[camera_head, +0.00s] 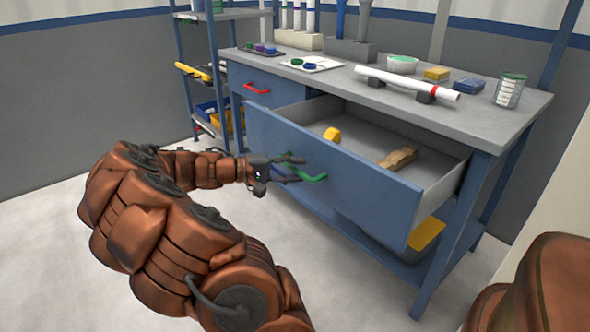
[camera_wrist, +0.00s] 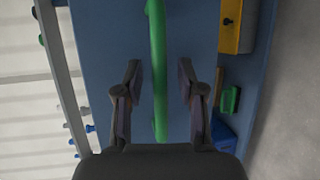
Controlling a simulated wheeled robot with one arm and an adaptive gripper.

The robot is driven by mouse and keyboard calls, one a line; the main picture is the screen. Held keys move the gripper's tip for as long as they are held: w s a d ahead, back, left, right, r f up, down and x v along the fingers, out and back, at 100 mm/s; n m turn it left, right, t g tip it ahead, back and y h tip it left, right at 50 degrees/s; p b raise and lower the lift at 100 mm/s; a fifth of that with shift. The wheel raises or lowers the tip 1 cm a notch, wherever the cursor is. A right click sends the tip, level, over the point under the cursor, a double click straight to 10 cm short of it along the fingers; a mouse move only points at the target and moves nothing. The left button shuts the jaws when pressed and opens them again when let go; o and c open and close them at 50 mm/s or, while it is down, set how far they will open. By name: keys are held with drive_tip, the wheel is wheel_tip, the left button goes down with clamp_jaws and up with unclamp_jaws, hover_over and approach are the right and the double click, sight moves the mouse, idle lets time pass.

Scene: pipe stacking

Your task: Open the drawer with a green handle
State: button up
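The drawer (camera_head: 375,192) with the green handle (camera_head: 314,178) is pulled well out of the blue workbench. A yellow piece (camera_head: 332,134) and a brown wooden piece (camera_head: 398,158) lie inside it. My gripper (camera_head: 293,168) is at the left part of the green handle, in front of the drawer face. In the wrist view, the green handle (camera_wrist: 158,75) runs between the two fingers of my gripper (camera_wrist: 159,80). The fingers are apart, with a gap on each side of the handle. The handle's lower end is near the gripper's palm in that view.
A drawer with a red handle (camera_head: 257,89) is shut to the left. A yellow bin (camera_head: 426,234) sits below. A shelf rack stands left. The floor in front is clear.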

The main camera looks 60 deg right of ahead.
drive_tip(key=v, duration=1.1)
drive_tip(key=shift+w+a, duration=0.2)
drive_tip(key=shift+w, duration=0.1)
drive_tip(key=shift+r, duration=0.2)
drive_tip(key=s+a+r+n+t+y+p, duration=0.1)
drive_tip(key=s+a+r+t+y+p, duration=0.15)
drive_tip(key=a+r+p, duration=0.45)
drive_tip(key=s+a+r+t+y+p, duration=0.15)
drive_tip(key=s+a+r+p, duration=0.3)
drive_tip(key=r+p, duration=0.45)
drive_tip(key=s+a+r+n+t+y+p, duration=0.2)
drive_tip(key=a+r+p, duration=0.2)
drive_tip(key=a+p, duration=0.3)
drive_tip(key=s+a+r+n+t+y+p, duration=0.2)
drive_tip(key=a+p, duration=0.5)
drive_tip(key=a, duration=0.4)
drive_tip(key=s+a+r+n+t+y+p, duration=0.2)
drive_tip(key=s+a+r+n+p, duration=0.1)
drive_tip(key=a+r+p, duration=0.4)
drive_tip(key=shift+s+a+n+y+p, duration=0.4)
drive_tip(key=shift+s+a+p, duration=0.1)
drive_tip(key=shift+a, duration=0.5)
